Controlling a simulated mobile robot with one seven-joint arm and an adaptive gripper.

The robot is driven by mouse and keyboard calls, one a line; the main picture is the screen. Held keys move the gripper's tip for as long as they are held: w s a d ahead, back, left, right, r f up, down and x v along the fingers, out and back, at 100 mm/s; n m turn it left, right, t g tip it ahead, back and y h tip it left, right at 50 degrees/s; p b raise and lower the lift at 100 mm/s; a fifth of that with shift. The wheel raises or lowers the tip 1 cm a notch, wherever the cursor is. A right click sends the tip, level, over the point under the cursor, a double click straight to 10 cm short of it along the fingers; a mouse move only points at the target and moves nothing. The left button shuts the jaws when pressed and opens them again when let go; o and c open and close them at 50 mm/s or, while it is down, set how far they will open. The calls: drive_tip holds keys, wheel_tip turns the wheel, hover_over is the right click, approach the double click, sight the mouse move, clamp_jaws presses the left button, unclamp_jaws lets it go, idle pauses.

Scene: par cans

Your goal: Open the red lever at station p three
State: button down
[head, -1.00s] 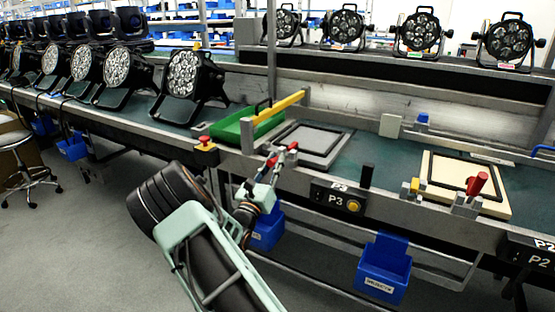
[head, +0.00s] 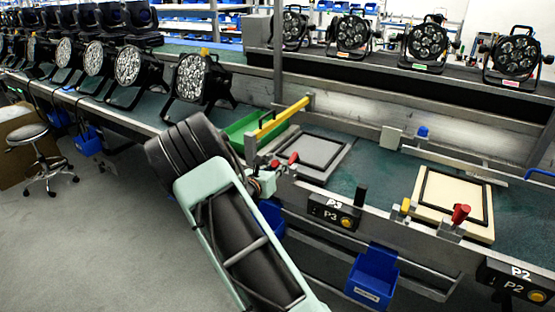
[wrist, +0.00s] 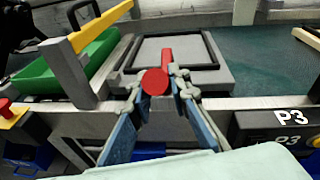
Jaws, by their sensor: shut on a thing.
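The red lever (head: 293,158) at the station marked P3 (head: 330,213) is on the front rail, beside the grey framed plate (head: 342,163). In the wrist view the lever (wrist: 155,81) shows a round red end facing me and a red bar pointing away over the plate's near edge. My gripper (wrist: 156,92) has a finger on each side of the round end and is shut on it. In the head view my gripper (head: 266,182) is partly hidden behind my own arm.
A green tray (wrist: 72,62) and a yellow bar (wrist: 97,28) on a post stand left of the lever. A red button on a yellow base (wrist: 8,112) is farther left. Blue bins (head: 371,277) hang below the rail. Another red lever (head: 461,213) is on the right.

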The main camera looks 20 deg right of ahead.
drive_tip(key=shift+w+d+r+g+y+p, duration=0.4)
drive_tip(key=shift+r+g+y+p, duration=0.3)
drive_tip(key=shift+p, duration=1.4)
drive_tip(key=shift+w+d+r+g+y+p, duration=0.25)
drive_tip(key=shift+d+r+g+y+p, duration=0.45)
drive_tip(key=shift+p, duration=1.4)
drive_tip(key=p, duration=0.2)
drive_tip(key=y+p, duration=0.1)
drive_tip(key=p, duration=0.2)
drive_tip(key=shift+w+d+f+g, duration=0.1)
drive_tip(key=shift+w+d+g, duration=0.05)
drive_tip(key=shift+w+g, duration=0.25)
drive_tip(key=shift+f+y+p, duration=0.1)
drive_tip(key=shift+y+p, duration=0.2)
drive_tip(key=shift+p, duration=0.1)
drive_tip(key=shift+d+f, duration=0.1)
drive_tip(key=c, duration=1.8)
unclamp_jaws()
drive_tip(key=v, duration=1.2)
